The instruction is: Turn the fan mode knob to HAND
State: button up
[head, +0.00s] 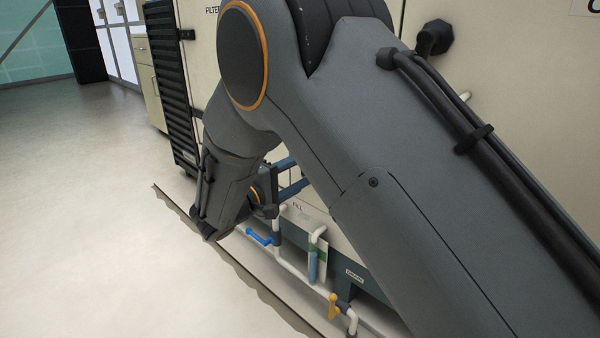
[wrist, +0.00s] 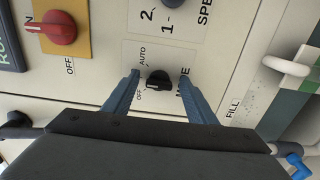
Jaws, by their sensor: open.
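The fan mode knob (wrist: 158,80) is small and black on a pale label plate (wrist: 178,56) in the wrist view. The labels AUTO and OFF show on its left, and a word ending in E, partly covered by a finger, is on its right. I cannot read a HAND label. A small light mark shows on the knob's lower left, on the side of OFF. My gripper (wrist: 159,77) is open, its two blue fingers on either side of the knob; contact cannot be told. In the head view my gripper (head: 291,178) is partly hidden behind my arm, and the knob is hidden.
A red knob (wrist: 58,27) on a yellow plate sits at upper left in the wrist view, and a speed knob's plate lies above. White pipes with a blue valve handle (head: 260,238) and a yellow one (head: 333,306) run low along the cabinet. The floor (head: 110,230) at left is clear.

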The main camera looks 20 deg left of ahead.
jog(key=p+v, duration=0.3)
jog(key=v, duration=0.5)
jog(key=shift+w, duration=0.1)
